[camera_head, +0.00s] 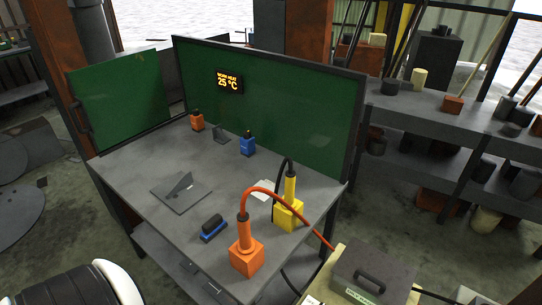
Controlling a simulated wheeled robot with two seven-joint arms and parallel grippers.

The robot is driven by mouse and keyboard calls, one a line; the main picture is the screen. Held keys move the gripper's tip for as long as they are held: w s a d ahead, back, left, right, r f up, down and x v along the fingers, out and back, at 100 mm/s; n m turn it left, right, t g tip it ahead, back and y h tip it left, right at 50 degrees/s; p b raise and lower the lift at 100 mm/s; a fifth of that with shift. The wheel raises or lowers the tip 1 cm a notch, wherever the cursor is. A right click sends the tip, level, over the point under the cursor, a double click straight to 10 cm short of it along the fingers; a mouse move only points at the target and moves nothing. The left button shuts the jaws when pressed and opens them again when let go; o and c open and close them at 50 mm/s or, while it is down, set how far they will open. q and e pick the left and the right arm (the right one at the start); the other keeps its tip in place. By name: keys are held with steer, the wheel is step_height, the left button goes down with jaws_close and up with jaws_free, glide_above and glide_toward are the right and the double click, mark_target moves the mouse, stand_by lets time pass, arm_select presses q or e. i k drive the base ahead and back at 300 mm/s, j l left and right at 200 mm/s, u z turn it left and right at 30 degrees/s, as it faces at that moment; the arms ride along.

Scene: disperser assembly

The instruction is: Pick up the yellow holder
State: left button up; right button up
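The yellow holder (288,216) stands upright on the right part of the grey worktable (150,155). It is a square yellow block. A yellow handle-shaped tool (290,188) stands in it, and a black cable curves from the tool's top. The orange cable of the neighbouring tool passes close in front of it.
A large orange holder (246,259) with an orange tool stands at the front edge. A blue-black brush-like object (213,228), a metal plate with an upright fin (181,191), and small orange (197,122) and blue (247,145) holders are also on the table. Green panels (275,100) border the back.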

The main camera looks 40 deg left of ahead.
mark_target(290, 184)
steer(key=k+l+u, duration=0.1)
steer(key=u, duration=1)
steer(key=k+j, duration=0.05)
